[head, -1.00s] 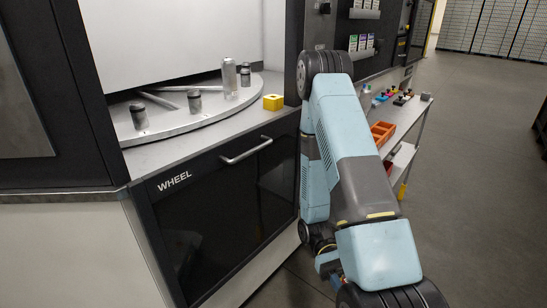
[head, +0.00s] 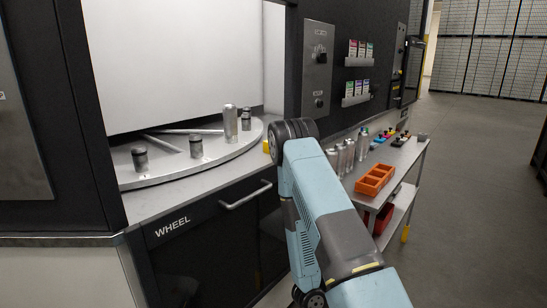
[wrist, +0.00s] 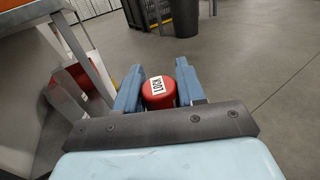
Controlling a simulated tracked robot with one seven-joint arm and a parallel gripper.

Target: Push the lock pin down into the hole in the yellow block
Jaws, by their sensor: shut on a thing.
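My gripper (wrist: 158,90) is shut on the lock pin (wrist: 155,97), whose red round top with a white "LOCK" label shows between the two blue fingers in the wrist view. Bare floor lies beyond the fingers, and the pin is held away from the yellow block. The yellow block (head: 266,146) sits on the ledge beside the wheel in the head view, mostly hidden behind my arm. Its hole does not show. My gripper is out of the head view.
The grey wheel (head: 160,174) carries several dark-topped posts and a tall silver can (head: 230,124). A door handle (head: 246,195) sticks out below. A cart (head: 402,155) at right holds an orange tray (head: 374,181) and several cans. A dark bin (wrist: 186,18) stands on open floor.

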